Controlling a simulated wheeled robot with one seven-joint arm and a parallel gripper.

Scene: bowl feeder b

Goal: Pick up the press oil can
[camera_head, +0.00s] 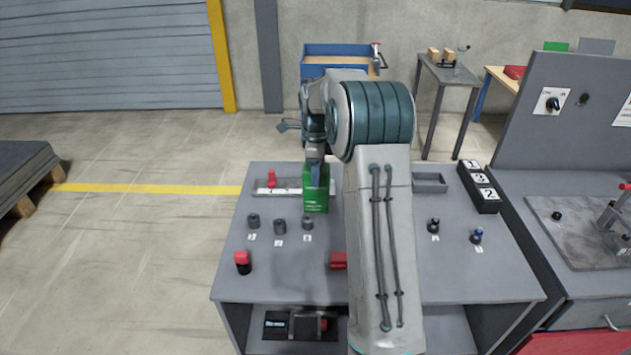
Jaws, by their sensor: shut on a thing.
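A green can with a white label (316,195), which looks like the press oil can, is upright near the back of the grey table (285,281). My gripper (315,165) comes down from above and is shut on the top of the can. My arm hides part of the gripper and the table to the right of the can. I cannot tell whether the can's base touches the table.
Several small dark parts (280,227) stand in front of the can. A grey tray (429,183) and black numbered box (480,187) stand at right.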

